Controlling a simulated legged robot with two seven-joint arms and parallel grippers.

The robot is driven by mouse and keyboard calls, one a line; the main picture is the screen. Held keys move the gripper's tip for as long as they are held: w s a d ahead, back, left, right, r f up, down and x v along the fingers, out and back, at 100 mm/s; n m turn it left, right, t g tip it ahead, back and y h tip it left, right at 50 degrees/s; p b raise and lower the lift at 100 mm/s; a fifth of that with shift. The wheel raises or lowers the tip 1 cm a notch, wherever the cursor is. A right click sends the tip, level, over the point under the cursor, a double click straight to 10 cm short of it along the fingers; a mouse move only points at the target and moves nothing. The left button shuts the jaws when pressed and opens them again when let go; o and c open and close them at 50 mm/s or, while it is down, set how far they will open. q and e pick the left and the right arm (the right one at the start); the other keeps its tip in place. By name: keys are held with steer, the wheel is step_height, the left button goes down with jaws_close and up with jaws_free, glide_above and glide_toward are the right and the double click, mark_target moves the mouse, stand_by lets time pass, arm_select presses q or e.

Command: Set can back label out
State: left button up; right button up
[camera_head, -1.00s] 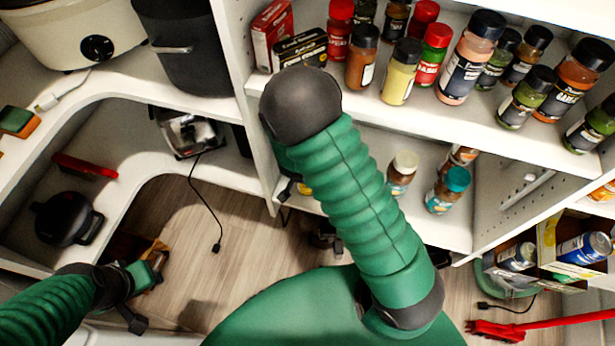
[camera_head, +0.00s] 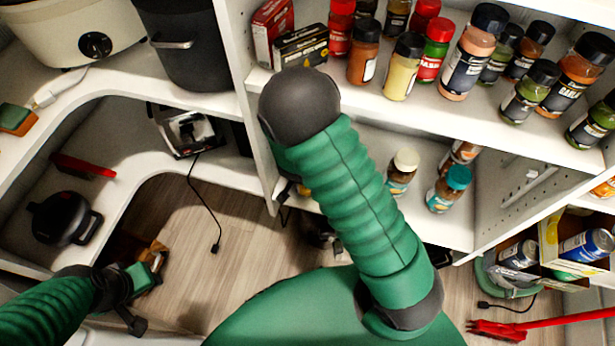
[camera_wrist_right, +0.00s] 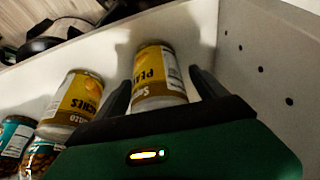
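In the right wrist view, a yellow can (camera_wrist_right: 158,68) with a peach label stands near the shelf's side wall. My right gripper (camera_wrist_right: 162,88) is open, with one dark finger on each side of this can. I cannot tell whether either finger touches it. A second yellow can (camera_wrist_right: 75,98) with a peach label stands to the left, outside the fingers. In the head view my right arm hides its gripper, and only a small yellow patch (camera_head: 303,189) shows beside it. My left gripper (camera_head: 157,268) is low at the left, and its fingers are too small to read.
Jars (camera_wrist_right: 14,135) stand left of the cans. The shelf's side wall (camera_wrist_right: 262,50) is close on the right. Above, a shelf holds several spice bottles (camera_head: 403,66). Two jars (camera_head: 403,172) (camera_head: 449,189) stand right of my right arm. A red-handled broom (camera_head: 545,325) lies at lower right.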

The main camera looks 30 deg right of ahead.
steer(key=p+v, duration=1.3)
steer(key=v, duration=0.3)
steer(key=shift+r, duration=0.4)
steer(key=shift+a+f, duration=0.1)
